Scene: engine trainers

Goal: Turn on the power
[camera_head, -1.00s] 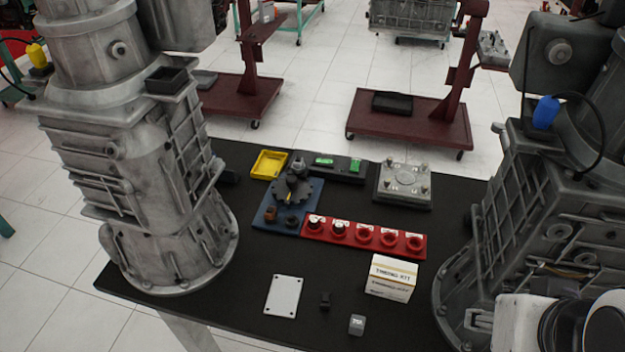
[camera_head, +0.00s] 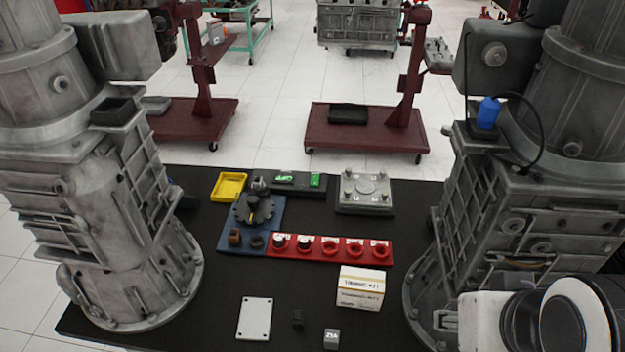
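A black panel (camera_head: 301,187) lies at the back of the black table. It carries a wide green display (camera_head: 284,178) with lettering too small to read surely, and a smaller green part (camera_head: 315,180) to its right. Which part is the power control I cannot tell. A dark round dial-like piece (camera_head: 254,208) stands on a blue plate (camera_head: 268,224), just in front of the panel. My gripper is not in view. Only a white and black part of my arm shows at the lower right, well apart from the panel.
A red strip with several round sockets (camera_head: 329,237), a grey plate with posts (camera_head: 364,190), a yellow tray (camera_head: 229,186) and a white box (camera_head: 361,289) are on the table (camera_head: 215,290). Large grey housings flank it at left (camera_head: 125,215) and right (camera_head: 470,215).

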